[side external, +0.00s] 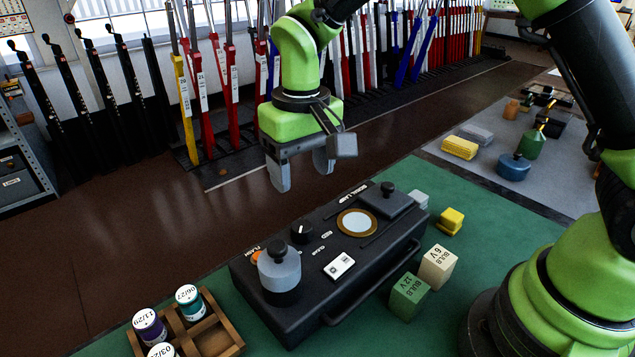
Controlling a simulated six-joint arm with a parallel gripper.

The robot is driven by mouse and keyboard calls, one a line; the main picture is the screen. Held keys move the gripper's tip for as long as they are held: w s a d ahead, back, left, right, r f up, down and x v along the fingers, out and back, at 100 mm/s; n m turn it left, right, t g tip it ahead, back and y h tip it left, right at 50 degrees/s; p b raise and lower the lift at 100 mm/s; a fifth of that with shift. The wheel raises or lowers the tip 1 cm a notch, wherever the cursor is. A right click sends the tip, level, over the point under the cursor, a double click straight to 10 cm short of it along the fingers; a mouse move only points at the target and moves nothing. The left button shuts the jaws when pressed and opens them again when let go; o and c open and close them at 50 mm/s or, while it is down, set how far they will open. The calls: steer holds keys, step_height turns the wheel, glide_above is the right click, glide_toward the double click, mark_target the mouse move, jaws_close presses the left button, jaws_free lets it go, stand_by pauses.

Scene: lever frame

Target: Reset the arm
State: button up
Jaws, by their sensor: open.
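My green arm holds my gripper (304,173) above the far side of the black signal lamp box (372,270). Its two grey fingers point down and stand apart, with nothing between them. The gripper is clear of the box and touches nothing that I can see. The box has a grey cylinder with a black knob (279,272) on its near left end, a black dial (301,232), a white switch plate (339,266), a round pale lens (357,222) and a dark square lid with a knob (388,201).
A wooden tray (228,338) with labelled canisters stands front left. Green (408,297) and cream (437,267) bulb boxes and a yellow block (451,221) lie right of the box on the green mat (490,225). Coloured levers (205,90) line the back.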

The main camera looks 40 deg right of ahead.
steer(key=s+d+r+t, duration=0.2)
steer(key=s+d+r, duration=0.15)
steer(key=r, duration=0.45)
steer(key=s+d+r+m+t+y, duration=0.1)
steer(key=s+d+r+t, duration=0.1)
steer(key=s, duration=0.6)
steer(key=s+d+r+m+t, duration=0.1)
steer(key=s+d+r+t, duration=0.1)
steer(key=s, duration=0.5)
step_height(320, 180, up, 2)
steer(key=shift+s+d+m+t+y, duration=0.25)
steer(key=shift+s+m+t+y, duration=0.15)
steer(key=shift+t, duration=0.1)
